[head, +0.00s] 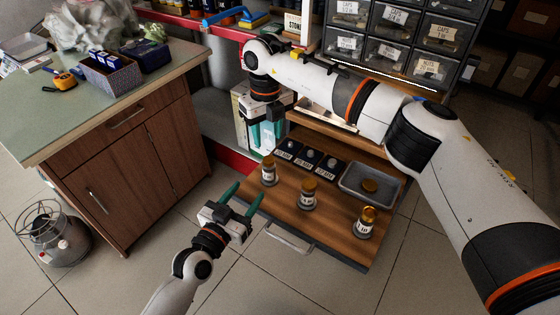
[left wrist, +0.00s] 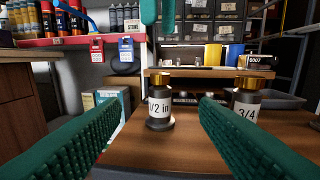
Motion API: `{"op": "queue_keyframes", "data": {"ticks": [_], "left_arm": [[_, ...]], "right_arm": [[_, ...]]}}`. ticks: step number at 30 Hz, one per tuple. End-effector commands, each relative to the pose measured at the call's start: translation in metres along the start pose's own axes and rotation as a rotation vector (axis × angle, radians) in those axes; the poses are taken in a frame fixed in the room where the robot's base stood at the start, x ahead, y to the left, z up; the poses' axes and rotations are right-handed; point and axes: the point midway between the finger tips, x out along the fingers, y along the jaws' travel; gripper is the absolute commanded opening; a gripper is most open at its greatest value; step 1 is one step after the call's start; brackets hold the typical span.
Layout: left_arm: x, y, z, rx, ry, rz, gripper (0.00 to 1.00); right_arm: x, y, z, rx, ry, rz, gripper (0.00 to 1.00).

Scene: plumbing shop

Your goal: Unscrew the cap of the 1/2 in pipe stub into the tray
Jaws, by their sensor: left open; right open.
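The 1/2 in pipe stub (head: 268,174) stands upright on the pull-out wooden board, leftmost of three stubs. Its label (left wrist: 159,107) is readable in the left wrist view, and a brass cap (left wrist: 160,81) sits on its top. My left gripper (head: 242,197) is open and empty in front of the stub, which shows between its fingers in the left wrist view. My right gripper (head: 266,135) is open, pointing down above and behind the stub.
The 3/4 stub (head: 307,196) and a third capped stub (head: 365,224) stand to the right. Black labelled holders (head: 311,159) lie behind them. Labelled drawers (head: 397,18) rise at the back. A wooden cabinet (head: 130,150) stands left.

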Motion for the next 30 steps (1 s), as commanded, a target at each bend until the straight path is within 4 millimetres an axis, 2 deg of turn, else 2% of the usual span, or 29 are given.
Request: {"op": "queue_keyframes", "data": {"ticks": [4,8,21,25,30], "left_arm": [[0.005,0.000,0.001,0.000,-0.004,-0.001,0.55],[0.021,0.000,0.002,-0.002,-0.005,0.000,0.55],[0.100,0.000,0.002,0.000,-0.003,-0.001,0.55],[0.113,0.000,0.001,0.000,-0.003,-0.001,0.55],[0.120,0.000,0.001,0.001,-0.002,0.000,0.55]], "right_arm": [[-0.002,0.001,0.000,-0.002,0.000,0.011,0.44],[-0.002,0.001,0.000,-0.002,-0.001,0.009,0.44],[-0.001,0.001,0.000,-0.001,0.000,0.007,0.44],[-0.001,0.001,0.000,-0.001,0.000,0.007,0.44],[-0.001,0.001,0.000,-0.001,0.000,0.007,0.44]]}}
